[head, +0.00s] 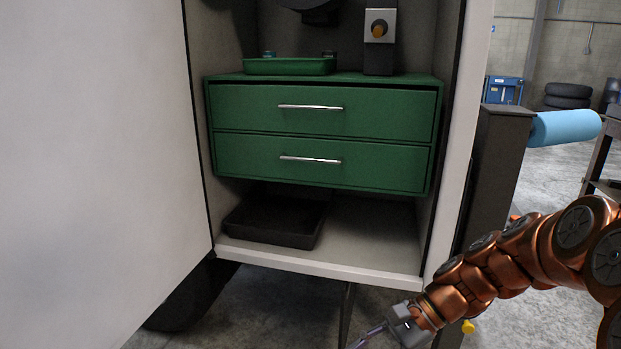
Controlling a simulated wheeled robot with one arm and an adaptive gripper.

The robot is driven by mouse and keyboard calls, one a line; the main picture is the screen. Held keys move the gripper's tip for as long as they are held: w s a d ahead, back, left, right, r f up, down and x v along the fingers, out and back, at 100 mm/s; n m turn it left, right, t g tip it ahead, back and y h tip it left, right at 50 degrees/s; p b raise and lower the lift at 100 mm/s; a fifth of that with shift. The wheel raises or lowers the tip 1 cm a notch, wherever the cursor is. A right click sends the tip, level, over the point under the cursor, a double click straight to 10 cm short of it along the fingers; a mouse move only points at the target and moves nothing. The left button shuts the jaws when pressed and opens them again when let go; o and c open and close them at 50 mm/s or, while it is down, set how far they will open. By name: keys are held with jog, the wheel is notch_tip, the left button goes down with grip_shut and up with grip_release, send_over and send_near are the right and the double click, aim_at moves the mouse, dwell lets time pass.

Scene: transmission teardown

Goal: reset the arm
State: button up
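My copper-coloured arm comes in from the right edge of the head view. It reaches down and to the left, in front of the cabinet's lower right corner. My gripper (370,335) is at the bottom of the view, below the cabinet's bottom edge. Only its grey base and a thin part of a finger show, and the rest is cut off by the frame. I cannot tell whether it is open or shut, or whether it holds anything.
A white cabinet (320,257) holds a green two-drawer unit (322,150), both drawers shut. A green tray (290,67) sits on top and a black tray (275,222) below. The open door (95,150) fills the left. A blue roll (565,127) is at right.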

jog(key=s+d+r+n+h+p, duration=0.4)
jog(key=s+r+p, duration=0.4)
jog(key=s, duration=0.2)
jog(key=s+d+r+n+h+p, duration=0.4)
jog(key=s+r+n+h+p, duration=0.2)
jog(key=s+r+n+p, duration=0.1)
jog(key=s+r+p, duration=0.1)
jog(key=s+r, duration=0.1)
jog(key=s, duration=0.1)
jog(key=shift+s+d, duration=0.3)
jog(key=shift+d, duration=0.1)
